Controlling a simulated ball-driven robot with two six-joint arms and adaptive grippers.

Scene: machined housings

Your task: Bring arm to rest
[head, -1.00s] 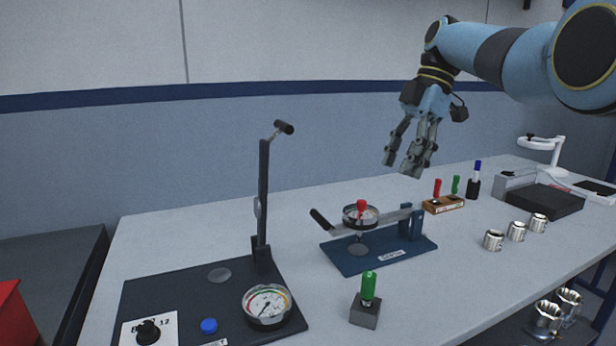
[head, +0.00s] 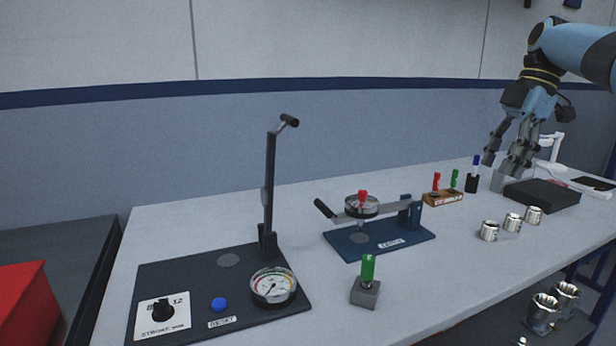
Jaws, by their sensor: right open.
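My right gripper (head: 505,170) is in the upper right of the head view, held in the air above the back right of the table, fingers pointing down. It is open and nothing shows between its fingers. Its blue and black arm (head: 575,48) comes in from the right edge. My left gripper is not in view.
A press with a tall lever (head: 268,190) and gauge (head: 273,286) stands front left. A blue-based lever fixture (head: 380,238), a green-handled tool in a grey block (head: 366,290), metal housings (head: 513,222) and a black pad (head: 542,195) stand on the table (head: 440,285).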

